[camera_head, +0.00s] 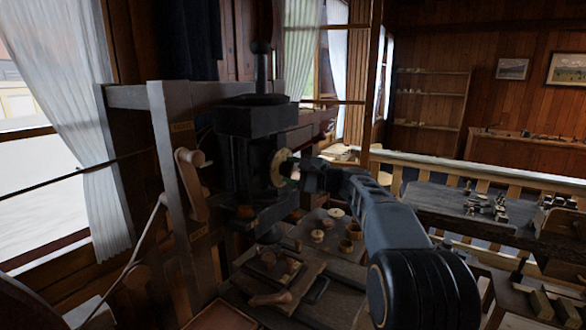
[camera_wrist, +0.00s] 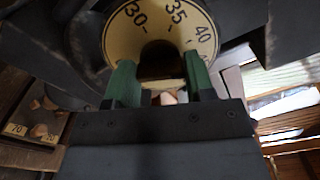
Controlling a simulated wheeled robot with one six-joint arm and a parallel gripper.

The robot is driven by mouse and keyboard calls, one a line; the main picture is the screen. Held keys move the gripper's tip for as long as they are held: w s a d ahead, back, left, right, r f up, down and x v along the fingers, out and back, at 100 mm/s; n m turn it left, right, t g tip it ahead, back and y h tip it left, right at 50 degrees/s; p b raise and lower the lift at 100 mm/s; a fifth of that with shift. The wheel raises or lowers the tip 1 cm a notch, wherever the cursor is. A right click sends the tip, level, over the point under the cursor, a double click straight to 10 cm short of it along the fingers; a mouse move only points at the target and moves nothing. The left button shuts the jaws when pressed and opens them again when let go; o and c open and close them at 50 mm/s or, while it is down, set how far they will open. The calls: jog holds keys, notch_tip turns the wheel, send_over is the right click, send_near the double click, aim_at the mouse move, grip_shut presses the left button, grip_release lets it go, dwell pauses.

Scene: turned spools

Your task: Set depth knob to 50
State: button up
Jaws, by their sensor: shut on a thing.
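The depth knob's round cream dial (camera_head: 281,166) is on the side of the dark machine head, left of my gripper. In the wrist view the dial (camera_wrist: 128,42) shows the numbers 30, 35 and 40 along its upper edge, with 35 near the top. My gripper (camera_wrist: 160,78) has its two green fingers on either side of the dark knob at the dial's centre and is shut on it. In the head view my gripper (camera_head: 297,171) meets the dial from the right. The index mark and the number 50 cannot be made out.
A wooden lever (camera_head: 190,170) is on the post at left.

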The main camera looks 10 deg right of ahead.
jog(key=m+p, duration=0.3)
jog(key=m, duration=0.2)
jog(key=shift+r+m, duration=0.15)
jog(key=shift+m, duration=0.25)
jog(key=m+p, duration=0.3)
jog(key=m, duration=0.2)
jog(key=shift+f+m, duration=0.2)
jog(key=shift+m, duration=0.1)
jog(key=o, duration=0.9)
jog(key=b+v, duration=0.3)
jog(key=v, duration=1.1)
jog(key=shift+b, duration=0.4)
